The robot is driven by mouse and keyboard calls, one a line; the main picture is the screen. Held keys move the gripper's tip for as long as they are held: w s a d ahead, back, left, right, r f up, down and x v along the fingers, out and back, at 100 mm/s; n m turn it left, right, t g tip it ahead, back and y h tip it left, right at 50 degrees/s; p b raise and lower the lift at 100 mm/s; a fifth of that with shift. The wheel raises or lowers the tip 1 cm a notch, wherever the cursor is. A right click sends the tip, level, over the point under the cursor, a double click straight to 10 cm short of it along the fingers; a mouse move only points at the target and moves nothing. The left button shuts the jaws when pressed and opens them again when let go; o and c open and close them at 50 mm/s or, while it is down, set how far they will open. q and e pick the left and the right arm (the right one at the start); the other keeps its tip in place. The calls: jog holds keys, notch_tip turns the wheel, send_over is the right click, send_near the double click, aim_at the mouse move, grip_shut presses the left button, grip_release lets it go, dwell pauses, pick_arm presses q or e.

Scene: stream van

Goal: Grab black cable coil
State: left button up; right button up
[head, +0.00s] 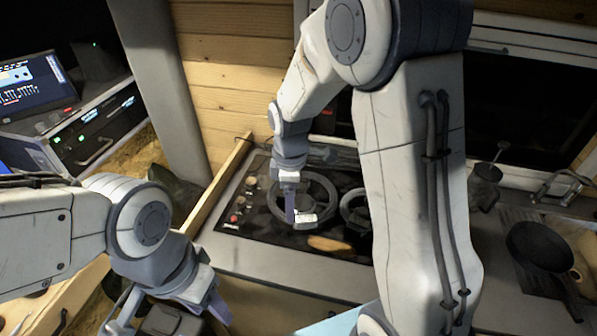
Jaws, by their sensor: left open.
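I cannot make out the black cable coil for certain. My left gripper (168,314) is at the lower left, open, its fingers spread apart and partly cut off by the bottom edge. A dark shape shows between and below its fingers; I cannot tell what it is. My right gripper (290,205) points down over the cooktop (260,225), close to a dark ring and a small pale block. Its fingers show edge-on, so I cannot tell whether it is open or holds anything.
A screen (32,90) and a rack device (100,128) stand at the left. A dark pan (540,246) lies at the right, near a tap (562,188) and a dark pot (485,180). A brown oval item (328,244) lies on the cooktop. My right arm hides the middle.

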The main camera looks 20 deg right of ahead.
jog(key=w+d+n+p, duration=0.1)
jog(key=w+d, duration=0.1)
jog(key=d, duration=0.2)
jog(key=p, duration=0.1)
send_over(306, 217)
notch_tip(306, 217, down, 5)
jog(key=shift+f, duration=0.4)
jog(key=shift+s+f+p, duration=0.1)
jog(key=shift+f+p, duration=0.45)
jog(key=shift+p, duration=0.2)
notch_tip(306, 217, down, 3)
jog(key=shift+s+f+p, duration=0.1)
jog(key=shift+f+p, duration=0.05)
jog(key=shift+p, duration=0.65)
jog(key=shift+f, duration=0.45)
grip_shut()
pick_arm(q)
notch_tip(306, 217, up, 7)
jog(key=shift+f, duration=0.2)
jog(key=shift+s, duration=0.1)
